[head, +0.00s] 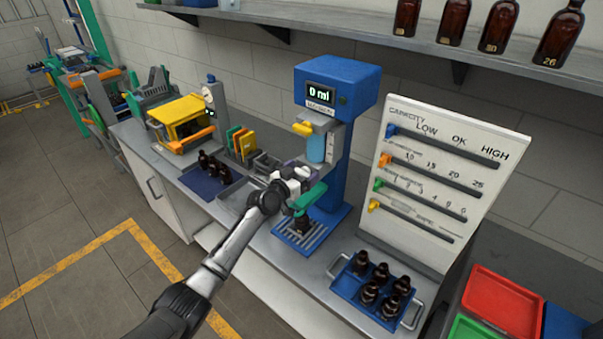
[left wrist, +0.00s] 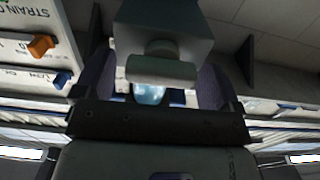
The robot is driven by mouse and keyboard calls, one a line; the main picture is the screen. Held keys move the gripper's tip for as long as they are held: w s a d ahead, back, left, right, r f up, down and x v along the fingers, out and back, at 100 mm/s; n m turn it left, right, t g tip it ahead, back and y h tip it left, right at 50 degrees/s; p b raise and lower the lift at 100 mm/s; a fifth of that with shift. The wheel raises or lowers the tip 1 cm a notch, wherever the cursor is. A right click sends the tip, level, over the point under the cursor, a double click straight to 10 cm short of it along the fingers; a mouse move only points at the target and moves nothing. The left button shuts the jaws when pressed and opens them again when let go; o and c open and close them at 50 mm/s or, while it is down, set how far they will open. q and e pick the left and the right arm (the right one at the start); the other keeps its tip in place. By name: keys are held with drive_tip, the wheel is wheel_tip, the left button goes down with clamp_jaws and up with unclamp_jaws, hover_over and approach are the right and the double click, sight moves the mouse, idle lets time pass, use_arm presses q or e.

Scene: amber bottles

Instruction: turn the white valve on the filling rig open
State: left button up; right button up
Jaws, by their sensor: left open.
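The filling rig (head: 338,85) is blue, with a display reading 0 ml, a yellow handle (head: 303,129) and a light-blue cylinder (head: 316,148). My left gripper (head: 303,172) is at the rig's front, below the yellow handle. In the left wrist view its two dark fingers (left wrist: 155,85) are apart. A pale grey-white horizontal cylinder (left wrist: 162,70), seemingly the valve, shows between them under a grey block (left wrist: 165,28); I cannot tell if they touch it. I cannot pick out a white valve in the head view.
A blue tray (head: 338,287) of several dark bottles stands right of the rig, before a white slider board (head: 440,120). Left are a dark tray (head: 190,181) with bottles and a yellow machine (head: 183,113). A shelf holds amber bottles (head: 455,20).

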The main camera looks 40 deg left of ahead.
use_arm(q)
drive_tip(key=shift+c, duration=0.2)
drive_tip(key=c, duration=0.9)
